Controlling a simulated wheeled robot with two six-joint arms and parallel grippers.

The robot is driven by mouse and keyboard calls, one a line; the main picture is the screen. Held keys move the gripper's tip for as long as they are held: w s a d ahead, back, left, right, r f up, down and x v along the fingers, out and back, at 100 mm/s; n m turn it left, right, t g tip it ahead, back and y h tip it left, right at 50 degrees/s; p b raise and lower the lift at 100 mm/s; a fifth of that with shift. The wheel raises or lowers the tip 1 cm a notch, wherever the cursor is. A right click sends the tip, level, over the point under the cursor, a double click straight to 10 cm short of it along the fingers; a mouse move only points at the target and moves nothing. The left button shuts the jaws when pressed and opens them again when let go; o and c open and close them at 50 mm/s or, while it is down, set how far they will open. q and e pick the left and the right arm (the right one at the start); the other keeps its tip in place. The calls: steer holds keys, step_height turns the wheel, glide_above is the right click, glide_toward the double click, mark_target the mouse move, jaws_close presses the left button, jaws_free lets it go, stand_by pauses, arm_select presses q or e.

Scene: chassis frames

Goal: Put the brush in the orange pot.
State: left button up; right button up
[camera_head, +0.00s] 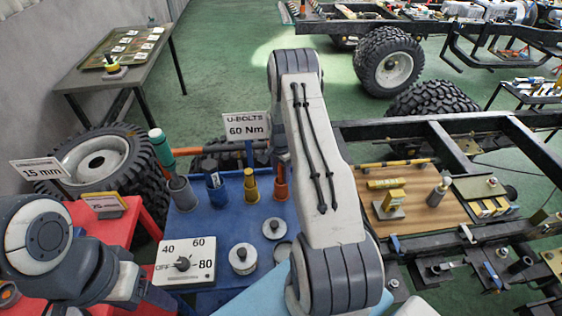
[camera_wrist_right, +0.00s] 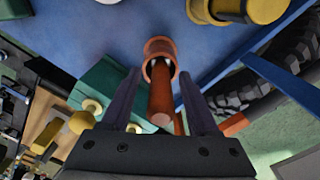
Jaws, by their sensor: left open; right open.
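The orange pot (camera_head: 281,191) stands on the blue table, right of the yellow pot, partly beside my right arm in the head view. In the right wrist view the orange pot (camera_wrist_right: 160,48) shows its rim towards the camera. A thin orange-brown handle (camera_wrist_right: 161,95), which looks like the brush's, rises out of it towards the camera; its bristles cannot be made out. My right gripper (camera_wrist_right: 160,100) is open, its fingers apart on either side of the handle; my arm hides it in the head view. My left gripper (camera_head: 160,297) is open, low at left, away from the pots.
The blue table also holds a yellow pot (camera_head: 251,187), a grey pot (camera_head: 181,194) with a green-topped tool, another pot with a blue item, a dial box (camera_head: 185,265) and round tins (camera_head: 243,259). A red table stands left. The chassis with a wooden board (camera_head: 420,215) lies right.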

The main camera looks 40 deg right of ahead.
step_height(320, 180, up, 10)
steer(key=b, duration=0.3)
steer(key=shift+f, duration=0.25)
steer(key=shift+a+r+b, duration=0.1)
steer(key=shift+r+b, duration=0.2)
steer(key=shift+r, duration=0.4)
steer(key=shift+a+r, duration=0.1)
steer(key=shift+a, duration=0.1)
steer(key=s+a+r+n, duration=0.2)
steer(key=a+r+n, duration=0.2)
steer(key=a, duration=0.5)
steer(key=s+a+r+n, duration=0.3)
steer(key=a+r+n, duration=0.1)
steer(key=a, duration=0.6)
steer(key=s+a+r+n, duration=0.2)
steer(key=a+r+n, duration=0.2)
steer(key=a, duration=0.5)
steer(key=s+a+r+n, duration=0.1)
steer(key=s+a+n, duration=0.3)
steer(key=s, duration=0.6)
steer(key=s+a+r+n+y, duration=0.1)
steer(key=s+a+n, duration=0.3)
steer(key=s+n, duration=0.4)
steer(key=s, duration=0.3)
steer(key=shift+a+r, duration=0.15)
steer(key=shift+a, duration=0.2)
